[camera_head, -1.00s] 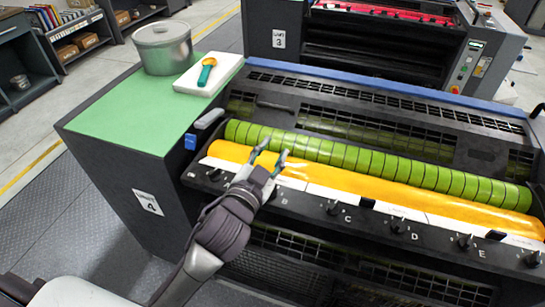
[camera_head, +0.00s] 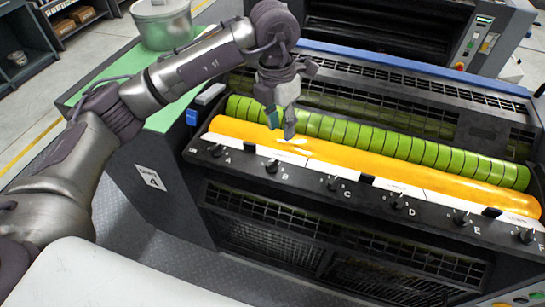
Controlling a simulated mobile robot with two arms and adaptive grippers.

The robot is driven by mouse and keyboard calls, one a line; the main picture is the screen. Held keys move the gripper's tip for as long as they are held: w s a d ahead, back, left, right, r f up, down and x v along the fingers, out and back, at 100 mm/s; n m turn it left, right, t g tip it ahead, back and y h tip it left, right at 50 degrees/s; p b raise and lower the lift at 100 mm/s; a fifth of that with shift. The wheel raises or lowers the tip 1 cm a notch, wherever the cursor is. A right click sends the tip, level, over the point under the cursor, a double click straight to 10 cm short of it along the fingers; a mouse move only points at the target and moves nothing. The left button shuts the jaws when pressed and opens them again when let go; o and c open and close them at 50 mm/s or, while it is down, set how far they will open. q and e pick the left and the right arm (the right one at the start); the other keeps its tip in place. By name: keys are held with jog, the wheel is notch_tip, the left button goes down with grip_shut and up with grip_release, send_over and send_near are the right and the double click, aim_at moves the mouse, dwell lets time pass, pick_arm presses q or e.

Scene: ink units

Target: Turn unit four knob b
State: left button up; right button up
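Knob B (camera_head: 271,166) is a small black knob on the dark front rail of unit four, beside its white letter B. The unit four label (camera_head: 150,177) is on the cabinet's front left. My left gripper (camera_head: 282,128) points down over the yellow ink roller (camera_head: 360,158), above and behind knob B and apart from it. Its two fingertips look parted, with nothing seen between them. My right gripper is not in view.
Knob A (camera_head: 218,150) is to the left; knobs C (camera_head: 333,183), D (camera_head: 398,202), E (camera_head: 461,218) and F (camera_head: 525,236) run to the right. A green segmented roller (camera_head: 400,144) lies behind. A metal pot (camera_head: 162,22) stands on the green top (camera_head: 165,117).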

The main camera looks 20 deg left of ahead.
aim_at(273, 161)
pick_arm(q)
jog(key=shift+y, duration=0.5)
jog(key=f+p, duration=0.1)
jog(key=f, duration=0.3)
jog(key=a+f+p, duration=0.1)
jog(key=f+p, duration=0.1)
jog(key=f, duration=0.1)
jog(key=a+f+p, duration=0.1)
jog(key=f, duration=0.3)
jog(key=shift+w+f, duration=0.2)
jog(key=shift+f, duration=0.1)
jog(key=shift+f+p, duration=0.35)
jog(key=shift+f, duration=0.4)
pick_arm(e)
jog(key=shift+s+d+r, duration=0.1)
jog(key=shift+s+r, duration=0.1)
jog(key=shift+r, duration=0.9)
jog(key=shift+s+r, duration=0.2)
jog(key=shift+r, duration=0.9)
pick_arm(q)
grip_shut()
